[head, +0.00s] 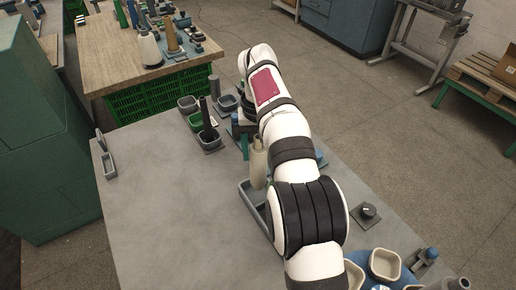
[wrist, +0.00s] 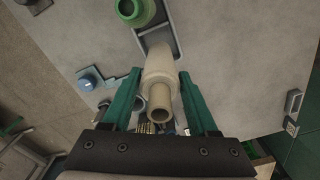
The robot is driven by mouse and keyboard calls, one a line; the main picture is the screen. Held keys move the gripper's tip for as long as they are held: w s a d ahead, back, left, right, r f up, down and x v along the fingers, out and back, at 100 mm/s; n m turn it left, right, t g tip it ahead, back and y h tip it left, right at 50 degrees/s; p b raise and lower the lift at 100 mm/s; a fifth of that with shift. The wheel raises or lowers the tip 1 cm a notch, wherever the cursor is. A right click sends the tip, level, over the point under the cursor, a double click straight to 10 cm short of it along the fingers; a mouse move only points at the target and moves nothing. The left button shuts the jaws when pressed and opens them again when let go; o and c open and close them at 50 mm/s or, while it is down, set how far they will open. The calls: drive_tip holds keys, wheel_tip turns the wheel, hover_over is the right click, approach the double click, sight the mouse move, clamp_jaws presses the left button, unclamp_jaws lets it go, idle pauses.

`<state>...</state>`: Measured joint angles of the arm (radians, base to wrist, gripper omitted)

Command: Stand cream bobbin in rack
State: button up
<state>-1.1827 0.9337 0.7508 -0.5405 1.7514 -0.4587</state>
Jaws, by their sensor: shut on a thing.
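The cream bobbin (wrist: 160,72) is between the two green fingers of my gripper (wrist: 160,88) in the wrist view. The gripper is shut on it, and its hollow narrow end faces the camera. In the head view the cream bobbin (head: 258,168) looks roughly upright near the far end of a grey tray (head: 246,203). I cannot tell whether it touches the tray. One green finger shows beside it; my arm hides most of the gripper (head: 246,147). Grey and green cups (head: 195,119) stand left of the arm, one with a dark spindle (head: 205,113). I cannot tell which part is the rack.
A green cup (wrist: 135,12) lies beside the tray in the wrist view, and a blue knob (wrist: 87,82) is left. A small grey holder (head: 108,165) stands at the table's left edge. The left front table (head: 170,220) is clear. Pale bowls (head: 384,264) are at lower right.

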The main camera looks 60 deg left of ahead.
drive_tip(key=shift+f, duration=0.1)
idle(0.5)
drive_tip(key=shift+f, duration=1.45)
drive_tip(key=shift+f, duration=0.7)
drive_tip(key=shift+f, duration=0.4)
drive_tip(key=o, duration=1.3)
drive_tip(key=shift+o, duration=0.2)
